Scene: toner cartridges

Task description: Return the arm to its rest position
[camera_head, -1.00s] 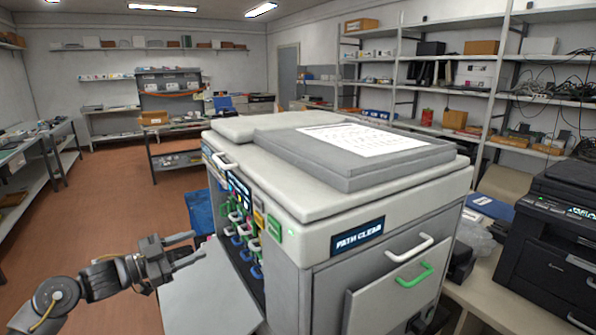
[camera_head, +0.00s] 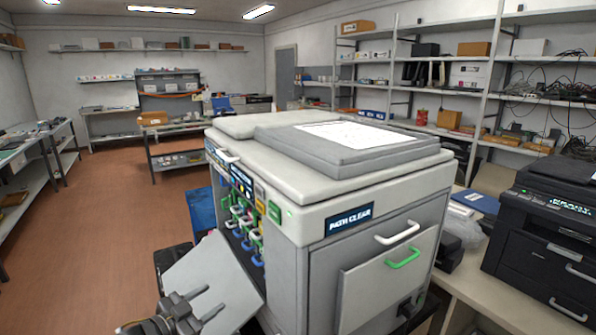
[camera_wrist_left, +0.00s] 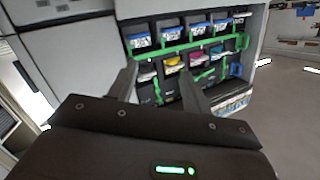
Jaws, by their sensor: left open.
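My left gripper (camera_head: 214,299) is open and empty at the bottom of the head view, in front of the lowered grey door panel (camera_head: 206,272) of the large printer (camera_head: 290,240). I cannot tell whether it touches the panel. The printer's open bay shows cartridges with coloured handles (camera_head: 243,228). In the left wrist view, the two fingers (camera_wrist_left: 158,72) are apart and point toward the bay, with blue-topped cartridges (camera_wrist_left: 170,34) above a green bar (camera_wrist_left: 190,46) and black, yellow, magenta and cyan ones below. My right gripper is not in view.
A black printer (camera_head: 545,240) stands on the bench at right. The brown floor (camera_head: 95,230) at left is open.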

